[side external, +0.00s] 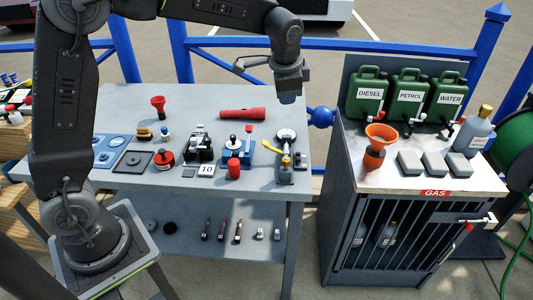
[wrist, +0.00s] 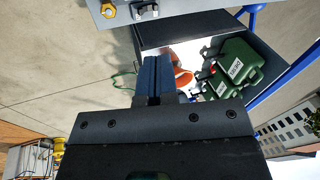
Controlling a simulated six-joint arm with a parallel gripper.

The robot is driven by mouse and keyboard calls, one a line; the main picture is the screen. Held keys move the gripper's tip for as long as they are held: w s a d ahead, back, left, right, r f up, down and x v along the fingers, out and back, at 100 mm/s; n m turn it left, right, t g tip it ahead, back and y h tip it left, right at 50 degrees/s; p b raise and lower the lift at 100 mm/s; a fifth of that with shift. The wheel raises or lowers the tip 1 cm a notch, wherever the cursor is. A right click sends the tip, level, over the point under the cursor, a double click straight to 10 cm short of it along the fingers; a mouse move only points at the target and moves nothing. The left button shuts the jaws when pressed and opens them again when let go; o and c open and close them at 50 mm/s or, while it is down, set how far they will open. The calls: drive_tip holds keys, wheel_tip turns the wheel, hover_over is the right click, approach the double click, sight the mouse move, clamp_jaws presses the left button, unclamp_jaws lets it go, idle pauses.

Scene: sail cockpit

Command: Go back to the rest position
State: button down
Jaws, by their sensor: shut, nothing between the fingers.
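My gripper (side external: 288,94) hangs above the right part of the grey workbench (side external: 130,102), near its back edge, in the side external view. Its fingers are together and hold nothing. In the wrist view the closed fingers of my gripper (wrist: 152,80) point up the picture, with the gas cabinet top behind them. The gripper is apart from the items on the bench. A winch-like device with a yellow handle (side external: 285,155) stands on the bench below and in front of it.
The bench holds a red flashlight (side external: 242,114), a red funnel (side external: 158,106) and several small fittings. To the right, the gas cabinet (side external: 405,225) carries green jerrycans (side external: 409,94), an orange funnel (side external: 376,150) and a grey bottle (side external: 473,131). Blue railings (side external: 210,44) run behind the bench.

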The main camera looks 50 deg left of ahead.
drive_tip(key=s+r+n+t+h, duration=0.1)
drive_tip(key=s+r+n, duration=0.35)
drive_tip(key=s, duration=0.95)
drive_tip(key=s+f+n+t+h, duration=0.1)
drive_tip(key=s+f+n, duration=0.1)
drive_tip(key=s, duration=1.1)
drive_tip(key=shift+s+d+n+t, duration=0.3)
drive_tip(key=shift+n, duration=0.05)
drive_tip(key=c, duration=1.8)
unclamp_jaws()
